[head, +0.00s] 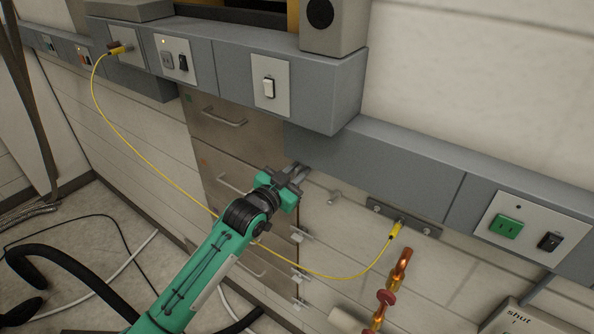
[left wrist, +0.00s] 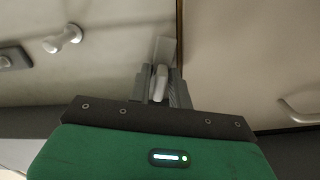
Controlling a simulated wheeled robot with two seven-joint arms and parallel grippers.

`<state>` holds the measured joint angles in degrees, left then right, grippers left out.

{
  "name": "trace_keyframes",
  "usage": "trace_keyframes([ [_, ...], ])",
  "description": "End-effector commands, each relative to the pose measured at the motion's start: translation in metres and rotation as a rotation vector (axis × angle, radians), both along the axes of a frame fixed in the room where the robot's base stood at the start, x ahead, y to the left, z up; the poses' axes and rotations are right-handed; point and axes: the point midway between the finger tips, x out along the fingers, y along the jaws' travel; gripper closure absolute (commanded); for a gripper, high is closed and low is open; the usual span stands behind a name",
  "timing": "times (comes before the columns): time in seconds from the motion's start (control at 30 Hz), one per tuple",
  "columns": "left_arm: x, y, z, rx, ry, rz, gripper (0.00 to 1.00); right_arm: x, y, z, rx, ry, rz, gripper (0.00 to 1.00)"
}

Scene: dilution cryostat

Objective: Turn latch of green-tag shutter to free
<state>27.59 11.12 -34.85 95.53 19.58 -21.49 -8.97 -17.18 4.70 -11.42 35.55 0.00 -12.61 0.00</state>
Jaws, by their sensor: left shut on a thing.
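My left gripper (head: 296,174) reaches up to the right edge of the metal cabinet front, just under the grey wall box. In the left wrist view its fingers (left wrist: 161,88) are closed around a small pale grey latch lever (left wrist: 160,80). A flat plate (left wrist: 165,50) shows behind the lever, beside the cabinet's edge. In the head view the gripper hides this latch. The cabinet (head: 222,150) has stacked fronts with bar handles. A small greenish mark (head: 188,98) is on the top front, too small to read. My right gripper is out of view.
Similar latches (head: 301,235) sit lower along the cabinet's edge. A yellow cable (head: 150,160) loops past my arm to a wall bracket (head: 425,228). A wall peg (head: 335,197), copper pipe with red valves (head: 386,297) and a green socket (head: 506,227) are to the right.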

Motion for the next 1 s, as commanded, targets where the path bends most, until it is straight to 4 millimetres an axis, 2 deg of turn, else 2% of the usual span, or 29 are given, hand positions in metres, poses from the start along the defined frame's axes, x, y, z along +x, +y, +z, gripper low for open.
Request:
trace_keyframes([
  [0.4, -0.0003, -0.0001, -0.0017, -0.17, 0.127, 0.0, 1.0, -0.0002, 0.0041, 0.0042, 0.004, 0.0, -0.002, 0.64],
  [1.0, -0.0002, 0.0001, -0.0022, -0.198, 0.148, 0.001, 1.0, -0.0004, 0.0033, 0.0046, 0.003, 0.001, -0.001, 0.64],
])
